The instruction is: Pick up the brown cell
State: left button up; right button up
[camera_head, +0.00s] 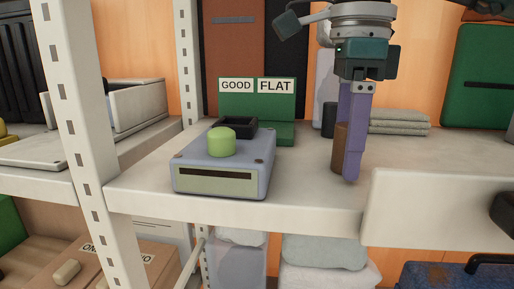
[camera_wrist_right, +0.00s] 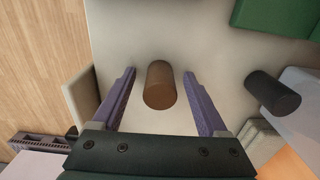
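The brown cell (camera_head: 340,148) stands upright on the white shelf (camera_head: 300,190), partly hidden by my purple fingers in the head view. In the right wrist view the brown cell (camera_wrist_right: 160,84) lies between the two fingers, with a gap on each side. My right gripper (camera_head: 352,176) points down with its fingertips low near the shelf. It is open and holds nothing. My left gripper is in neither view.
A blue-grey box (camera_head: 222,165) with a green dome and black square socket stands left. Behind it is a green stand (camera_head: 285,110) labelled GOOD and FLAT. A dark cylinder (camera_wrist_right: 272,92) stands beyond the right finger. A white panel (camera_head: 435,205) rises at front right.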

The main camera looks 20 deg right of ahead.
grip_shut()
dwell(0.4)
